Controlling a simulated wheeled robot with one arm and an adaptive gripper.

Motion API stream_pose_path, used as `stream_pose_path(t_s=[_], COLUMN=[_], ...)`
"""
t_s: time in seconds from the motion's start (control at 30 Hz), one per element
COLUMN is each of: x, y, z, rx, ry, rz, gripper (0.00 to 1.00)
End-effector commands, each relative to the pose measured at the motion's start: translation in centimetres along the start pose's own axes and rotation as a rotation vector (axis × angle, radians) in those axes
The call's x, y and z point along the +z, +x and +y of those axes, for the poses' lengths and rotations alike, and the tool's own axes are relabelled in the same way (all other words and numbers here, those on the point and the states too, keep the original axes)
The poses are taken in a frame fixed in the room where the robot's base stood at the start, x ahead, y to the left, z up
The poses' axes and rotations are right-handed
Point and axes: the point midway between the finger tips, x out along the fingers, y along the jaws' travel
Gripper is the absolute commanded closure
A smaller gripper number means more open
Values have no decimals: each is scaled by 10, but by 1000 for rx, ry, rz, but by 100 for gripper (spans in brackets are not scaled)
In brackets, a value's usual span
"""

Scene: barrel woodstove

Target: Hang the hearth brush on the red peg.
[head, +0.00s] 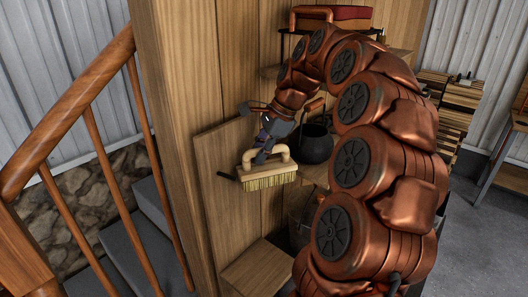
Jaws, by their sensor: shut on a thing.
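The hearth brush (268,178) is a pale wooden block with a looped handle on top and cream bristles pointing down. My gripper (263,155) is shut on the loop handle from above and holds the brush level in front of a wooden panel. A dark rod-like piece shows at the brush's left end; I cannot tell what it belongs to. I cannot pick out a red peg; my arm and gripper cover part of the wall behind.
A wooden board (222,205) stands behind the brush. A black pot (316,146) is close on its right. A wooden block-like surface (257,268) lies below. A stair railing (75,92) fills the left, and shelves stand behind my arm.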

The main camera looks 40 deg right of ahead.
Motion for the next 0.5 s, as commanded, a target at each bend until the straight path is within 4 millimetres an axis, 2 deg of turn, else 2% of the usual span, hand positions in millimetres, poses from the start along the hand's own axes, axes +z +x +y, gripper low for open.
stream_pose_path(t_s=[0.5], x=[6], y=[15], z=[-15], rx=[0], ry=[-1], rz=[-2], gripper=[100])
